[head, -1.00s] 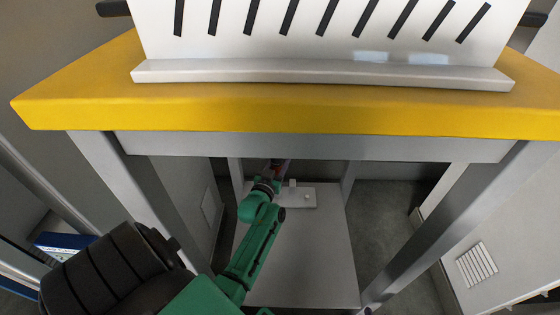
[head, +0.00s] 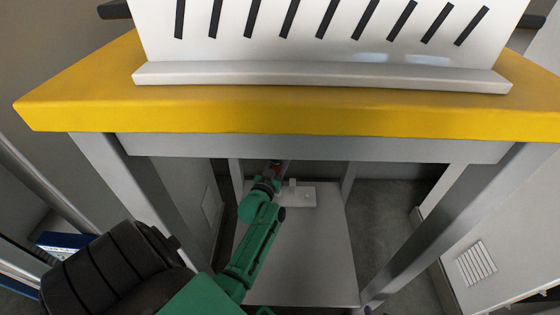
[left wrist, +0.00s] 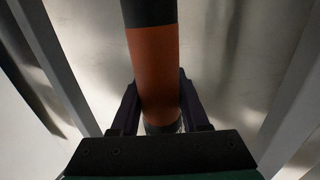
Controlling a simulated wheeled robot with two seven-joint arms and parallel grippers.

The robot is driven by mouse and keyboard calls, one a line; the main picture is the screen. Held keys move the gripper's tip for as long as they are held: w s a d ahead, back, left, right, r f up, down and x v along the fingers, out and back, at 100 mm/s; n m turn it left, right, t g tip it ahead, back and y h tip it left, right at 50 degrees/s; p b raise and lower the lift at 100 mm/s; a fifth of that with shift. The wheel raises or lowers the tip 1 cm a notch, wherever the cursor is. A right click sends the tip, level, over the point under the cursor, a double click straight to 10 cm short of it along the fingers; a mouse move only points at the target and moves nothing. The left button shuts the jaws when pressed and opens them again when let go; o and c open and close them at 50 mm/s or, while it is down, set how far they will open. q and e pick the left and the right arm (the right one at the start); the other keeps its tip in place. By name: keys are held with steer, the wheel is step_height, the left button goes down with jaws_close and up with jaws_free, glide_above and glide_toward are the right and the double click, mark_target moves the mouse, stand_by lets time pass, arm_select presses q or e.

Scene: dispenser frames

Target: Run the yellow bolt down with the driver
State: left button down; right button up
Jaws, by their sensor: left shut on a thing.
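My left gripper (left wrist: 160,110) is shut on the driver (left wrist: 154,65), an orange-brown cylinder with a dark section at the top of the left wrist view. In the head view, my green left arm reaches under the yellow-topped table, and the left gripper (head: 279,170) is small and partly hidden by the table's front rail. A pale fixture plate (head: 308,203) with small raised parts lies beside it on the lower shelf. I cannot make out the yellow bolt in either view, nor whether the driver touches anything. My right gripper is not in view.
The yellow table edge (head: 320,112) and its grey rail hang above my left arm. Grey legs (head: 440,225) stand on either side. The lower shelf (head: 300,260) is bare in front of the plate. A white slotted panel (head: 300,40) stands on the tabletop.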

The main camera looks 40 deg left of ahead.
mark_target(280, 154)
arm_select(q)
steer(key=shift+f+b, duration=0.65)
steer(key=shift+f, duration=0.2)
stand_by(0.8)
steer(key=shift+f+p, duration=0.15)
steer(key=shift+p, duration=0.25)
stand_by(1.0)
step_height(280, 154, up, 5)
steer(key=p, duration=0.5)
stand_by(0.4)
